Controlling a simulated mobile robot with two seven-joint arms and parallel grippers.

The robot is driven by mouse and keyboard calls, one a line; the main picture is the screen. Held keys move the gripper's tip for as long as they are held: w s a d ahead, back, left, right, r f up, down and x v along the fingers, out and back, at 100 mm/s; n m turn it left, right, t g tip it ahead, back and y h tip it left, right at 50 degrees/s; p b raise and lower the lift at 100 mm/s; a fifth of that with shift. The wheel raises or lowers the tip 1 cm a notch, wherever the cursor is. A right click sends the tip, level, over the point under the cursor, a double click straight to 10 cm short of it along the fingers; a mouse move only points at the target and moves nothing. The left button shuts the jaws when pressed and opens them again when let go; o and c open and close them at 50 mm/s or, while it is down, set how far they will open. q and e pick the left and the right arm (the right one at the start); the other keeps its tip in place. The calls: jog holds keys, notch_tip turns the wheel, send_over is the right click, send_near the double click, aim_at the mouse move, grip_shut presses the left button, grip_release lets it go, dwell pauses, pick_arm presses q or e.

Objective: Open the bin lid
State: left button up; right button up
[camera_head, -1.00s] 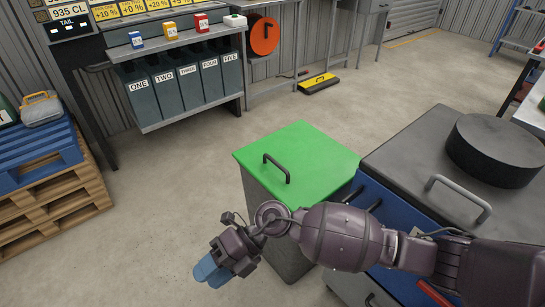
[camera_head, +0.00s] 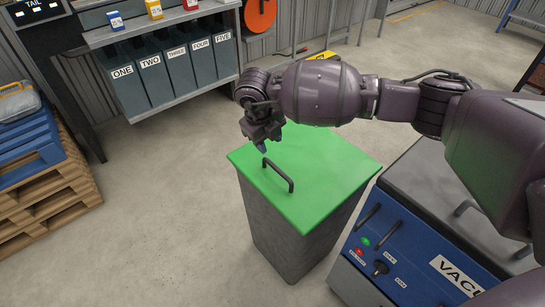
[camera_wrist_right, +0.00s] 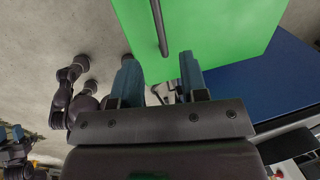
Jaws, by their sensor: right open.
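The grey bin (camera_head: 285,235) stands on the floor with its flat green lid (camera_head: 325,170) lying closed on top. A dark bar handle (camera_head: 280,177) rises from the lid's left part. My right gripper (camera_head: 262,147) is above the lid's far left edge, just beyond the handle, pointing down. In the right wrist view the open, empty gripper (camera_wrist_right: 159,75) has its two bluish fingers apart. The handle (camera_wrist_right: 160,28) shows ahead of the gap between them, on the green lid (camera_wrist_right: 215,35). The gripper does not appear to touch the handle.
A blue-fronted vacuum unit (camera_head: 405,255) stands close to the bin's right side. Behind are a shelf with several labelled dark bins (camera_head: 175,65). Pallets (camera_head: 40,185) stand at the left. The floor (camera_head: 165,220) left of the bin is clear.

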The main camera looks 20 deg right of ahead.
jog(key=b, duration=0.1)
send_over(274, 166)
jog(key=a, duration=0.1)
jog(key=a+x, duration=0.1)
jog(key=x, duration=0.6)
jog(key=s+b+x, duration=0.1)
jog(key=shift+f, duration=0.45)
jog(key=shift+w+d+f+b, duration=0.15)
jog(key=shift+f+b, duration=0.2)
jog(key=shift+f, duration=0.25)
pick_arm(q)
jog(key=shift+w+d+f+m, duration=0.15)
jog(key=shift+w+f+m, duration=0.2)
jog(key=shift+f, duration=0.2)
pick_arm(e)
jog(key=shift+f, duration=0.1)
jog(key=shift+c, duration=0.3)
grip_shut()
pick_arm(q)
jog(key=shift+s+f, duration=0.25)
jog(key=shift+s, duration=0.25)
